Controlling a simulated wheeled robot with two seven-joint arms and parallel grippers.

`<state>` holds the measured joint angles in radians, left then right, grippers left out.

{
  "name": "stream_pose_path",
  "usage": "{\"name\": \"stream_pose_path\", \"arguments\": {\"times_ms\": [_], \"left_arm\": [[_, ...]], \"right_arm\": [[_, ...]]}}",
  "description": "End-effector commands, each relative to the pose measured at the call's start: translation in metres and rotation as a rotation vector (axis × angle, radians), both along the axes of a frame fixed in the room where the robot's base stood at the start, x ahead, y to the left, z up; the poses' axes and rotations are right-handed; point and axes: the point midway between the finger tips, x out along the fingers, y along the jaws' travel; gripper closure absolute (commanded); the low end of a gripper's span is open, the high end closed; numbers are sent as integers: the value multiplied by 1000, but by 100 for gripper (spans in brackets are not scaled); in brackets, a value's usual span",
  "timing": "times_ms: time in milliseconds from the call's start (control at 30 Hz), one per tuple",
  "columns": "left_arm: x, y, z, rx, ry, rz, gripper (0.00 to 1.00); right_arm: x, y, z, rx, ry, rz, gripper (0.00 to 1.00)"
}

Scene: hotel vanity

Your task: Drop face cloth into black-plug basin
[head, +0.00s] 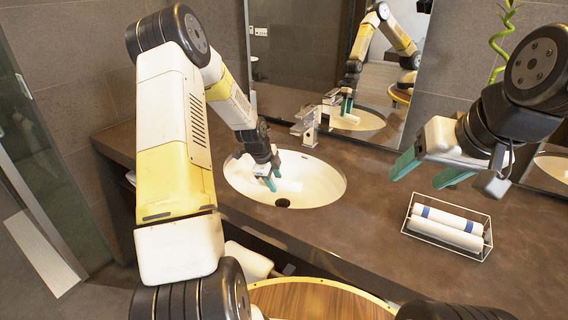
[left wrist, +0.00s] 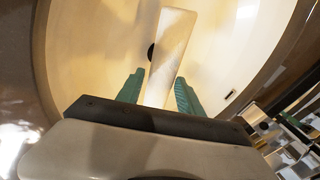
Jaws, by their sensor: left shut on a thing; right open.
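The white basin (head: 322,183) with a black plug (head: 282,202) at its bottom is set in the counter at the middle of the head view. My left gripper (head: 271,181) reaches down inside the basin's rim, behind the plug. It is shut on the white face cloth (left wrist: 172,50), which sticks out past the fingertips in the left wrist view. There the cloth lies across the pale bowl and partly covers the black plug (left wrist: 151,51). I cannot tell whether the cloth touches the bowl. My right gripper (head: 424,176) is open and empty above the counter at the right.
A wire basket (head: 447,244) with white rolls banded in blue stands on the brown counter (head: 345,225) below my right gripper. A chrome faucet (head: 308,127) stands behind the basin, before the mirror (head: 330,65).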

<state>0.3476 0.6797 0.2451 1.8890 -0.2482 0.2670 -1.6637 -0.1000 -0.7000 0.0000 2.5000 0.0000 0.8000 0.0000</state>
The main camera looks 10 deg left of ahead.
Motion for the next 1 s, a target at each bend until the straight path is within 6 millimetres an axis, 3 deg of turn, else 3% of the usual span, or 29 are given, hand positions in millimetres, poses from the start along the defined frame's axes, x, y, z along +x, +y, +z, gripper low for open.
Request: {"name": "stream_pose_path", "arguments": {"times_ms": [433,467,567,867,1000], "left_arm": [[0,0,-8,0,0,0,94],[0,0,-8,0,0,0,51],[0,0,-8,0,0,0,31],[0,0,-8,0,0,0,31],[-4,3,4,0,-2,2,31]], "right_arm": [[0,0,0,0,0,0,36],[0,0,0,0,0,0,36],[0,0,0,0,0,0,36],[0,0,0,0,0,0,36],[0,0,0,0,0,0,36]]}}
